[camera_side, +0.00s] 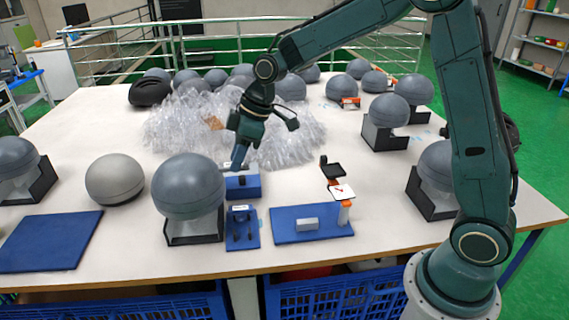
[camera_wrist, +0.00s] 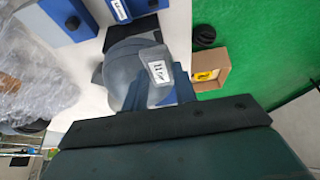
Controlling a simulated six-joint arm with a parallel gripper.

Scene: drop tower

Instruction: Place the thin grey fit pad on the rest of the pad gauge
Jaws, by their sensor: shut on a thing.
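My gripper (camera_side: 236,163) is shut on the thin grey fit pad (camera_wrist: 149,58), which carries a white label with dark marks in the wrist view. In the side view the gripper points down just above a small blue block (camera_side: 243,188); the pad is hard to make out there. The pad gauge is to the right: a blue base (camera_side: 285,236) with a small light grey block (camera_side: 307,224) on it, which looks like the rest. An orange and white post with a white card (camera_side: 342,192) bearing a red mark stands at its right end.
A labelled blue stand (camera_side: 242,232) is in front of the blue block. A large grey helmet (camera_side: 188,185) sits in a black cradle to its left. Clear plastic wrap (camera_side: 180,125) is heaped behind. A flat blue mat (camera_side: 50,242) lies at the left.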

